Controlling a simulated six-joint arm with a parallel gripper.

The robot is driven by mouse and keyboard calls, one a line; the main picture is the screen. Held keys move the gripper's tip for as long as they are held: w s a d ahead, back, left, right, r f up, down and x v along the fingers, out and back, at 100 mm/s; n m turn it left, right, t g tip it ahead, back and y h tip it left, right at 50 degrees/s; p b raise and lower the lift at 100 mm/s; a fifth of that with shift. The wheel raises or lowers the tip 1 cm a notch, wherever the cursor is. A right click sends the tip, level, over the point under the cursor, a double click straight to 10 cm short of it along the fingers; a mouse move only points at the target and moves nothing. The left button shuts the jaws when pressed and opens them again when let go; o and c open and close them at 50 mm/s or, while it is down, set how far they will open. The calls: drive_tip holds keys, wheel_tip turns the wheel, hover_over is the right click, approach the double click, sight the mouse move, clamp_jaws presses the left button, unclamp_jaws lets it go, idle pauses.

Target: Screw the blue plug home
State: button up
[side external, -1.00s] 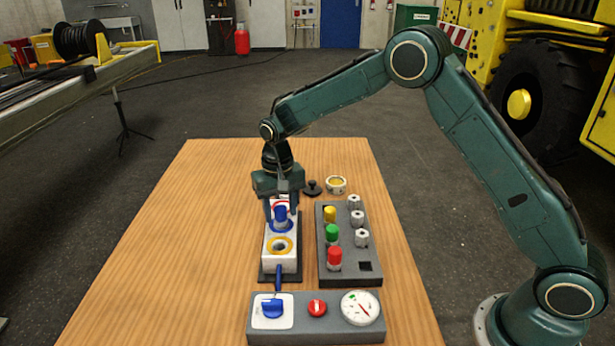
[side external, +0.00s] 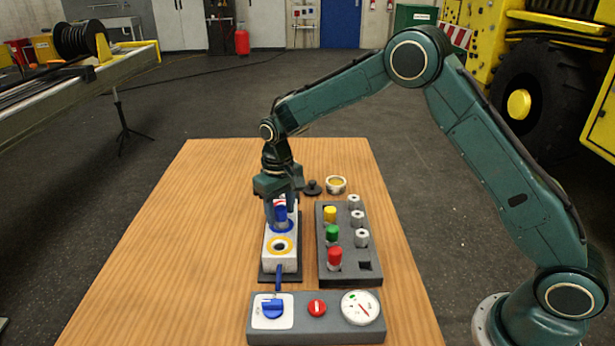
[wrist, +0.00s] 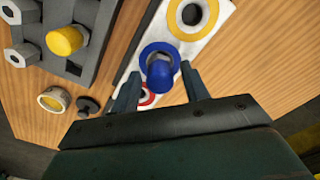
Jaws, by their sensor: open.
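The blue plug (side external: 281,213) stands upright in the blue-ringed port of the white block (side external: 282,262). In the wrist view the blue plug (wrist: 160,76) sits inside its blue ring, between and just beyond my fingertips. My gripper (side external: 281,210) is over the plug, pointing down, with its fingers apart on either side of it. My gripper (wrist: 157,88) shows a gap between each finger and the plug in the wrist view. I cannot tell how deep the plug is seated. The yellow-ringed port (side external: 282,246) is open and empty.
A dark rack (side external: 348,275) at the right holds yellow, green and red plugs and several metal fittings. A brass-coloured ring (side external: 336,185) and a black knob (side external: 313,188) lie behind it. A grey panel (side external: 258,335) with a blue lever, red knob and gauge stands in front.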

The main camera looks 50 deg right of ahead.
clamp_jaws()
drive_tip(key=shift+m, duration=2.5)
drive_tip(key=m, duration=0.4)
drive_tip(key=shift+f+m, duration=0.1)
drive_tip(key=shift+m, duration=1.7)
